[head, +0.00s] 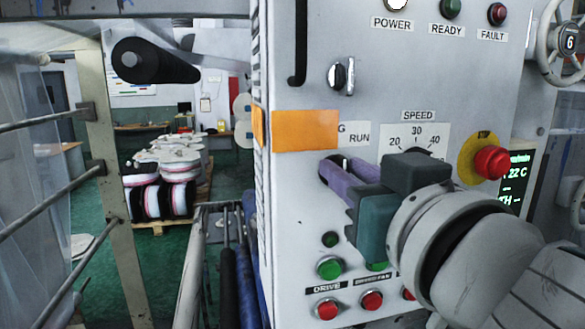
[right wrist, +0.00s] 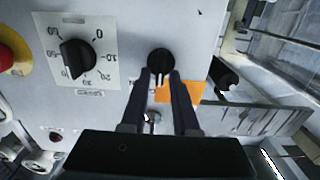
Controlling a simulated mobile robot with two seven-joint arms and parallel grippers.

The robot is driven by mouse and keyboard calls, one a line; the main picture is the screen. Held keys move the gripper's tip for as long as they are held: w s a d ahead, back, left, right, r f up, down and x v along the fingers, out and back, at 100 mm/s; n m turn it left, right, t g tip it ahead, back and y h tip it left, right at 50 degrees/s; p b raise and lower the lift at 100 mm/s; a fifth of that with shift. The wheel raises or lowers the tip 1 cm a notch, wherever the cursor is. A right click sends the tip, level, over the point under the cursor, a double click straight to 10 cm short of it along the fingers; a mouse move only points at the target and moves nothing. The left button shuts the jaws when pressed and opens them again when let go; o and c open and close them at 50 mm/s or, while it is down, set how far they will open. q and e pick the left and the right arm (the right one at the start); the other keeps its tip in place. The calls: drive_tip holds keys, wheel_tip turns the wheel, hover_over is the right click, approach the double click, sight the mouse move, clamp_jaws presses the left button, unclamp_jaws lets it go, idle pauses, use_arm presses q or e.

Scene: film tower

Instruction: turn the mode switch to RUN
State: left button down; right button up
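The mode switch is a round black knob (right wrist: 160,60) on the grey panel, with a pale mark pointing down in the right wrist view. In the head view it is mostly hidden behind my fingers. The RUN label (head: 359,138) shows above it; an orange patch (head: 305,130) covers most of the label to its left. My right gripper (head: 345,178) reaches the knob with its purple fingers. In the right wrist view the fingertips (right wrist: 161,76) stand apart, one on each side of the knob's lower part; contact is unclear. My left gripper is not in view.
The speed dial (right wrist: 77,59) sits beside the knob, with a red emergency stop (head: 491,162) farther right. Green and red push buttons (head: 330,267) lie below my gripper. A key switch (head: 341,76) sits above. Rollers and rails are at left.

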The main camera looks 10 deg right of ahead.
clamp_jaws()
drive_tip(key=shift+f, duration=0.1)
idle(0.4)
drive_tip(key=shift+d+m+b, duration=0.25)
drive_tip(key=shift+m+b, duration=0.5)
drive_tip(key=shift+m, duration=1.5)
drive_tip(key=shift+d+m+b, duration=0.2)
drive_tip(key=shift+m+b, duration=0.5)
drive_tip(key=shift+m, duration=1.55)
drive_tip(key=shift+o, duration=1.3)
unclamp_jaws()
